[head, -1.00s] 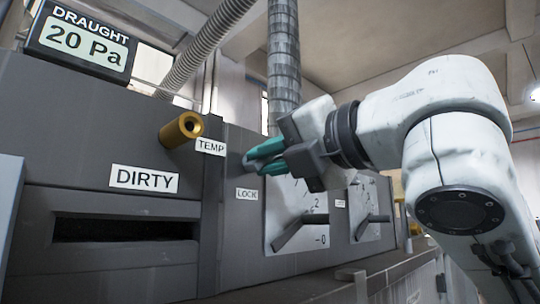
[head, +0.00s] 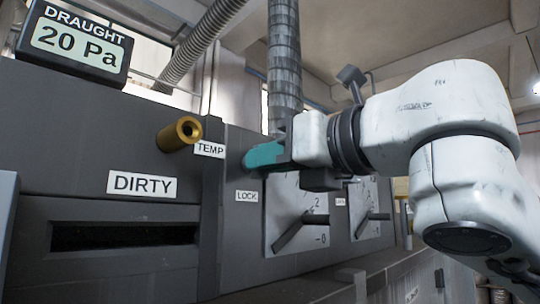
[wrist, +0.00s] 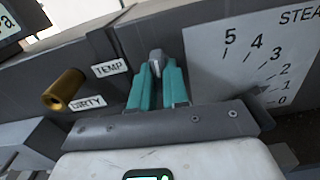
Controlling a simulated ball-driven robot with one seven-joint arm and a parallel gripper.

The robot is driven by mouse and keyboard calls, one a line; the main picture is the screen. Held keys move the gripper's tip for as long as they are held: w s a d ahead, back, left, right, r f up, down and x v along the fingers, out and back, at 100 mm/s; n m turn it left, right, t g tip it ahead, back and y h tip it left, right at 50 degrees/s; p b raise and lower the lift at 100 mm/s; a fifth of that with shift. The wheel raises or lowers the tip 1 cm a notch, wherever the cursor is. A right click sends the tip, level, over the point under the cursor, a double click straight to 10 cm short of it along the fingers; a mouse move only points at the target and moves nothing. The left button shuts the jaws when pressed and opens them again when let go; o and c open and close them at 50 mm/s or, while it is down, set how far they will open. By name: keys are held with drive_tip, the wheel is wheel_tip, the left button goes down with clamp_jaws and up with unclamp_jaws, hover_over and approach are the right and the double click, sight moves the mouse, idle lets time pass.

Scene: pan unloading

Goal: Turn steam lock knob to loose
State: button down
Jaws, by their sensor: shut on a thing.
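The steam lock knob (wrist: 156,58) is a small grey knob on the dark panel front. In the wrist view it sits between the tips of my teal fingers. My gripper (wrist: 157,68) is shut on it. In the head view my gripper (head: 250,158) reaches the panel just above the LOCK label (head: 246,196). There the fingers are seen edge-on and hide the knob. The knob's marking and exact angle cannot be read.
The white steam dial plate (head: 283,205) with its dark lever (head: 293,231) is right of and below my gripper. A second dial plate (head: 366,213) stands farther right. A brass tube (head: 180,133) sticks out on the left, above the DIRTY slot (head: 125,235).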

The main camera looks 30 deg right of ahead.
drive_tip(key=shift+f+n, duration=0.15)
drive_tip(key=shift+n, duration=0.35)
drive_tip(key=c, duration=1.1)
unclamp_jaws()
drive_tip(key=b+v, duration=0.2)
drive_tip(key=v, duration=0.8)
drive_tip(key=shift+s+d, duration=0.15)
drive_tip(key=shift+s, duration=0.2)
